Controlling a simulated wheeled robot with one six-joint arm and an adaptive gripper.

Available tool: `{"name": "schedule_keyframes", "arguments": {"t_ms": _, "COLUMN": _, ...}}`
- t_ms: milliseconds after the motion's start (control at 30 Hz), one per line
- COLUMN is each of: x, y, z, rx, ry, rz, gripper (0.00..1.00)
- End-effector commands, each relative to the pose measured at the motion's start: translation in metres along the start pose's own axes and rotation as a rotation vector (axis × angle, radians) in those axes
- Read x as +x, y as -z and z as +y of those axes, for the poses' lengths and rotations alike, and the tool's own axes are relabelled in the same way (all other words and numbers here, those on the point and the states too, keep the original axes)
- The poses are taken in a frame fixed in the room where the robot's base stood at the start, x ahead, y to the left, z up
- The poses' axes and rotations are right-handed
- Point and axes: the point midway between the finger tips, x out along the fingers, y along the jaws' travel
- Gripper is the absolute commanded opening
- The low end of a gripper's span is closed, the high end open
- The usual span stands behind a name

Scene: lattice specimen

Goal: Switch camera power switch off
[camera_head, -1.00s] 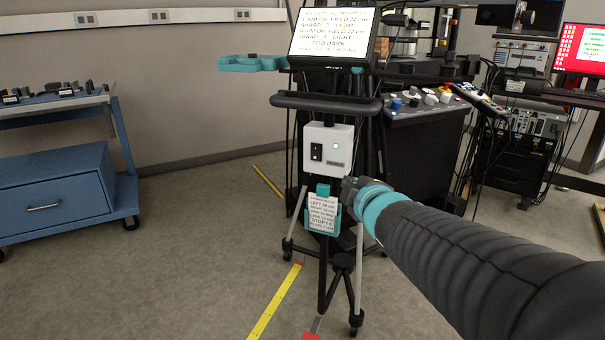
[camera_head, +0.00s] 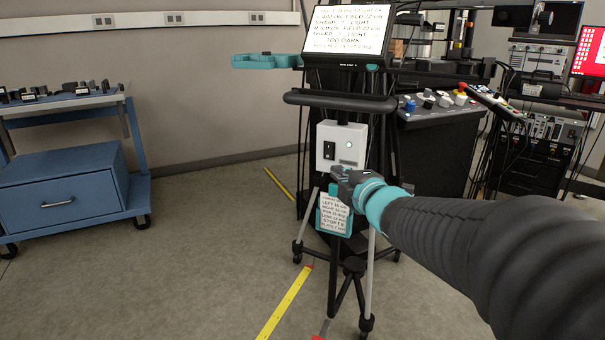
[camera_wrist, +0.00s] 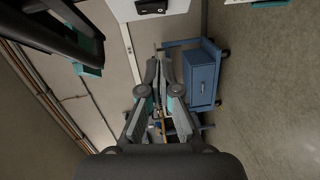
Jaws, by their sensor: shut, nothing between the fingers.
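The camera power switch (camera_head: 329,150) is a black rocker on a white box (camera_head: 341,159) on a wheeled stand, with a lit greenish-white lamp beside it. My gripper (camera_head: 336,176) is shut and empty, just below the box and in front of the stand's post. I cannot tell whether it touches anything. In the wrist view the shut fingers (camera_wrist: 158,58) point up the picture, and the white box (camera_wrist: 120,9) with the black switch (camera_wrist: 152,6) is cut off at the top edge, beyond and left of the fingertips.
A screen with text (camera_head: 348,35) and a black handlebar (camera_head: 340,102) stand above the box. A text card (camera_head: 334,213) hangs below it. A blue cart (camera_head: 65,195) stands at left, a control console (camera_head: 437,120) behind right.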

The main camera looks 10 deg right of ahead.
Motion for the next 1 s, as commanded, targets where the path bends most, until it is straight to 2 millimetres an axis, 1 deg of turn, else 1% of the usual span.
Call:
{"name": "schedule_keyframes", "arguments": {"t_ms": 33, "x": 0.010, "y": 0.000, "z": -0.002, "rx": 0.002, "ry": 0.002, "rz": 0.002, "gripper": 0.00}}
{"name": "schedule_keyframes", "arguments": {"t_ms": 100, "x": 0.023, "y": 0.000, "z": -0.002, "rx": 0.002, "ry": 0.002, "rz": 0.001, "gripper": 0.00}}
{"name": "schedule_keyframes", "arguments": {"t_ms": 400, "x": 0.075, "y": 0.000, "z": -0.002, "rx": 0.001, "ry": 0.003, "rz": 0.001, "gripper": 0.00}}
{"name": "schedule_keyframes", "arguments": {"t_ms": 500, "x": 0.085, "y": -0.012, "z": 0.000, "rx": 0.001, "ry": 0.002, "rz": -0.003, "gripper": 0.00}}
{"name": "schedule_keyframes", "arguments": {"t_ms": 633, "x": 0.095, "y": -0.022, "z": 0.000, "rx": 0.002, "ry": 0.001, "rz": -0.003, "gripper": 0.00}}
{"name": "schedule_keyframes", "arguments": {"t_ms": 800, "x": 0.101, "y": -0.028, "z": 0.000, "rx": 0.001, "ry": 0.000, "rz": -0.002, "gripper": 0.00}}
{"name": "schedule_keyframes", "arguments": {"t_ms": 1000, "x": 0.101, "y": -0.029, "z": 0.000, "rx": 0.001, "ry": 0.000, "rz": -0.002, "gripper": 0.00}}
